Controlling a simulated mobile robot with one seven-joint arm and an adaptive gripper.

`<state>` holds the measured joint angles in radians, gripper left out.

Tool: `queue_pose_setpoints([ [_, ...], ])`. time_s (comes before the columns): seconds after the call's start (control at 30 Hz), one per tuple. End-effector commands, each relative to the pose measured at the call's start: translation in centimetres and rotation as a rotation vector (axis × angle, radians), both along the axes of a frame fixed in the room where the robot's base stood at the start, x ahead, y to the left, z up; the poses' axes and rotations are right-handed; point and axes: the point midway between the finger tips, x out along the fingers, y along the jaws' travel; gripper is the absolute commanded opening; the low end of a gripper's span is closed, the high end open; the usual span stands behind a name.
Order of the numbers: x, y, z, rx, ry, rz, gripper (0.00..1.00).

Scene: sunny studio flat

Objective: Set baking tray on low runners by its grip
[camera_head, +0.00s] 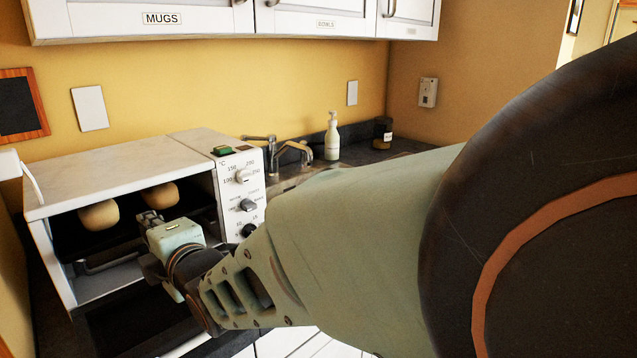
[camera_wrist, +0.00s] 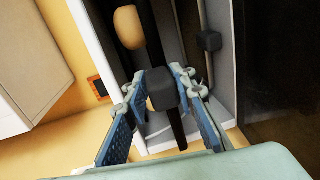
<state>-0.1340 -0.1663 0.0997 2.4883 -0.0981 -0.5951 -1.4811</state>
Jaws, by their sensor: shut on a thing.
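A dark baking tray (camera_head: 125,228) with two bread rolls, one left (camera_head: 98,214) and one right (camera_head: 160,196), is in the open white toaster oven (camera_head: 110,172). One roll (camera_wrist: 128,27) also shows in the wrist view beside the dark tray edge (camera_wrist: 152,45). My gripper (camera_head: 150,222) is at the oven mouth, at the tray's front. In the wrist view my gripper's blue-padded fingers (camera_wrist: 160,85) are shut on the tray's dark block-shaped grip (camera_wrist: 162,98). The runners are mostly hidden; I cannot tell whether the tray rests on them.
The oven's control panel (camera_head: 246,190) with knobs is right of the opening. A green item (camera_head: 222,150) lies on the oven top. A tap (camera_head: 285,150), a white pump bottle (camera_head: 332,140) and a dark jar (camera_head: 382,133) stand behind. Wall cupboards (camera_head: 200,18) hang above.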

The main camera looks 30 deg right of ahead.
Motion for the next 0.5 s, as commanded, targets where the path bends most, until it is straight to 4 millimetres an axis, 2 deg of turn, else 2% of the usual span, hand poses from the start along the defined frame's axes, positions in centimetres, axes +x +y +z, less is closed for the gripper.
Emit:
queue_pose_setpoints([
  [0.03, -0.7, -0.5, 0.6, 0.004, -0.01, -0.008, 0.0],
  [0.5, -3.4, -1.4, 0.6, 0.004, -0.012, -0.01, 0.0],
])
